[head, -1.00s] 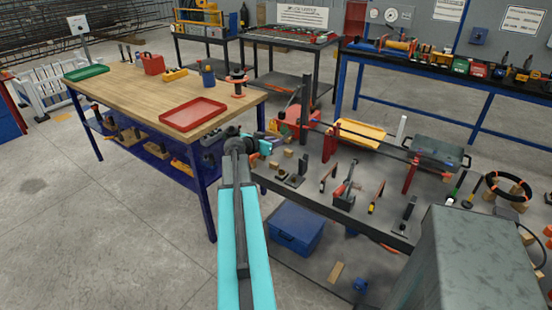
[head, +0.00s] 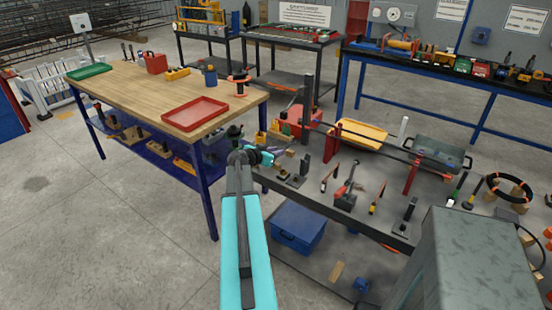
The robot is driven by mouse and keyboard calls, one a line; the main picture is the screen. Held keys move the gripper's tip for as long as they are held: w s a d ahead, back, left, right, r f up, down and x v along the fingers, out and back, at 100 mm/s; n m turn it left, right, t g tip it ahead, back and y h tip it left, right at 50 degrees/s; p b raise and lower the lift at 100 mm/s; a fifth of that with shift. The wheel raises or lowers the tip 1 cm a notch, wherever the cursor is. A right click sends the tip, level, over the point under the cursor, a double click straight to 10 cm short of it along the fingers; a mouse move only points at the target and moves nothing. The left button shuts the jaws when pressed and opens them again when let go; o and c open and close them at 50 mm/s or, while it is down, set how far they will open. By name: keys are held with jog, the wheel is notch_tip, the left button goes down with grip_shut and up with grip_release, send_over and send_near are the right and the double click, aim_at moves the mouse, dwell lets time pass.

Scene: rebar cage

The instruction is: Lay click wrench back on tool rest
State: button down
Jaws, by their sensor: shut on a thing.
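My gripper (head: 268,157) is at the far end of my turquoise arm, low over the left end of the grey steel bench (head: 325,212). It is small in the head view and seen from behind. It is shut on the click wrench, which is mostly hidden by the gripper and wrist, so its tilt cannot be told. Small wooden blocks, one of them (head: 290,153) just right of the gripper, look like a tool rest, but I cannot tell for sure. Whether the wrench touches any block cannot be told.
A wooden table (head: 150,90) with a red tray (head: 195,114) stands to the left. On the bench, a black upright tool (head: 303,168), a red-handled tool (head: 346,190), red posts (head: 412,176) and a yellow tray (head: 358,134) stand right of the gripper. A blue box (head: 298,228) is below.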

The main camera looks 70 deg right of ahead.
notch_tip(320, 180, down, 3)
jog(key=shift+f+b, duration=0.2)
jog(key=shift+b, duration=0.15)
jog(key=c, duration=1.6)
grip_release()
jog(key=shift+o, duration=0.2)
jog(key=shift+p, duration=1)
jog(key=shift+a+f+b, duration=0.15)
jog(key=shift+a+b, duration=0.25)
jog(key=shift+b, duration=0.05)
jog(key=shift+b+v, duration=0.65)
jog(key=shift+v, duration=0.5)
jog(key=b+v, duration=0.3)
jog(key=v, duration=0.7)
jog(key=shift+a+r, duration=0.3)
jog(key=shift+r, duration=0.05)
